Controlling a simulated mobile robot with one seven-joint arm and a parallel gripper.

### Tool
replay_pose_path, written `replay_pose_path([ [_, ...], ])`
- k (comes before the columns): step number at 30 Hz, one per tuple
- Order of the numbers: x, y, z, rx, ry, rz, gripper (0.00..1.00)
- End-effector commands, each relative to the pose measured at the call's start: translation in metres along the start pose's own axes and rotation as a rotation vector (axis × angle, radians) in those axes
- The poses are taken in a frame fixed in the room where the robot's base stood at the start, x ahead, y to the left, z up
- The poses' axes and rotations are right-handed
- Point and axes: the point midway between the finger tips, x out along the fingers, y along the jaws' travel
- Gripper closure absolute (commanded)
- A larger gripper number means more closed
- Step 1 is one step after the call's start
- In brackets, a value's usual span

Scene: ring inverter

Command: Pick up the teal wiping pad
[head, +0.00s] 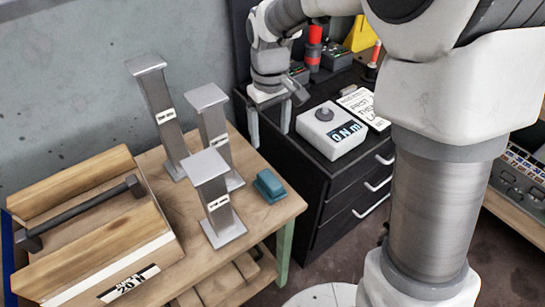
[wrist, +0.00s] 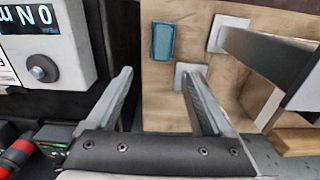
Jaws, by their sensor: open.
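The teal wiping pad (head: 269,186) lies on the wooden table near its right edge, beside the metal stands. It also shows in the wrist view (wrist: 162,41), beyond my fingertips and roughly between them in the picture. My gripper (head: 270,118) is open and empty. In the head view its fingers hang over the left side of the black cabinet, up and behind the pad, apart from it. In the wrist view my gripper's two fingers (wrist: 157,75) are spread wide with nothing between them.
Several grey metal stands (head: 213,168) rise from the wooden table (head: 263,222) left of the pad. A wooden crate (head: 88,195) with a dark bar sits at the left. The black cabinet (head: 318,185) holds a white torque meter (head: 332,132) and a white sign (head: 364,107).

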Motion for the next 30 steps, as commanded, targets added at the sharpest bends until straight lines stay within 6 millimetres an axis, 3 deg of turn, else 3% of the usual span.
replay_pose_path([
  [5, 0.025, -0.001, 0.0, -0.004, -0.005, -0.002, 0.15],
  [15, 0.099, -0.001, 0.0, -0.002, -0.005, -0.001, 0.15],
  [30, 0.144, -0.003, 0.002, -0.003, -0.004, -0.001, 0.15],
])
